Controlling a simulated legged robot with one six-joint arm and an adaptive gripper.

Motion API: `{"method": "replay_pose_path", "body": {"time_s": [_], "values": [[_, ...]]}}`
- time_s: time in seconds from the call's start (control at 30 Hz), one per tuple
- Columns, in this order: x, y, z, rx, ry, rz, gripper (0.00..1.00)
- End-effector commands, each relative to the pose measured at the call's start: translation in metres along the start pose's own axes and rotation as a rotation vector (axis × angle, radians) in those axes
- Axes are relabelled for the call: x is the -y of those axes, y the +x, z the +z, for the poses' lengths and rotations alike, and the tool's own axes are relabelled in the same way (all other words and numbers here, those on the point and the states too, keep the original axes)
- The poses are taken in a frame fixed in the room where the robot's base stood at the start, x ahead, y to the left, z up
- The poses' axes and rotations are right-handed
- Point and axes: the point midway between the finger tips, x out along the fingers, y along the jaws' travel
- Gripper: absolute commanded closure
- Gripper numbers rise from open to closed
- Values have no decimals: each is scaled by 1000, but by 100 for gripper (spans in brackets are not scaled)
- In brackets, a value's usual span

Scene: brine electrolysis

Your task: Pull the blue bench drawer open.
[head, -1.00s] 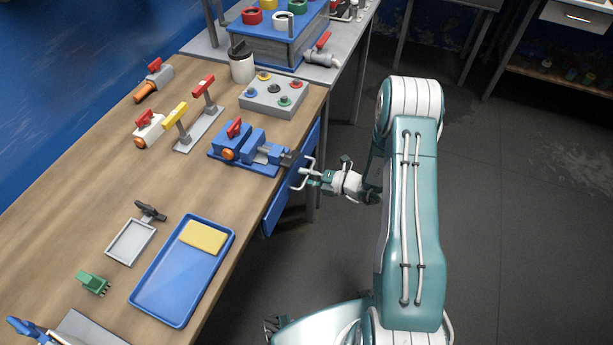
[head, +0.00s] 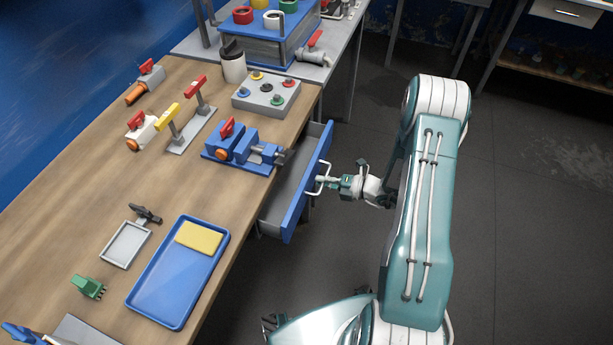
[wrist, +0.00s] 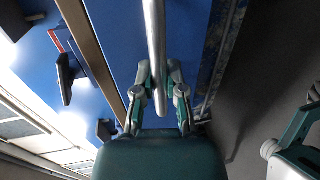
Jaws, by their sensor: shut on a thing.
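The blue bench drawer (head: 308,190) stands partly open at the right side of the wooden workbench, and its grey inside shows in the head view. Its light metal bar handle (head: 323,178) is on the blue front. My gripper (head: 332,181) is at the handle, to the right of the drawer front. In the wrist view my gripper (wrist: 160,98) has its two fingers on either side of the handle bar (wrist: 155,40), shut on it. The drawer's blue front (wrist: 190,30) fills the upper middle there.
A blue vise (head: 240,148) sits on the bench edge above the drawer. A blue tray (head: 160,290) with a yellow block (head: 200,237) lies nearer on the bench. The dark floor (head: 520,230) to the right is clear.

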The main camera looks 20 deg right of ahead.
Motion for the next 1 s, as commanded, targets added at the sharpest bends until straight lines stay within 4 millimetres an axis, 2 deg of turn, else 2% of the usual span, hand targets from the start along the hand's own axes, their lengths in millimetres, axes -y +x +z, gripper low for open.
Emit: {"method": "replay_pose_path", "body": {"time_s": [0.03, 0.2, 0.5, 0.73, 1.0], "values": [[7, -16, 0, 6, 8, -8, 100], [17, -62, -1, 7, 7, -8, 100], [32, -135, -1, 4, 6, -8, 100], [40, -170, -2, 0, 7, -8, 100], [43, -187, -2, -3, 6, -7, 100]]}}
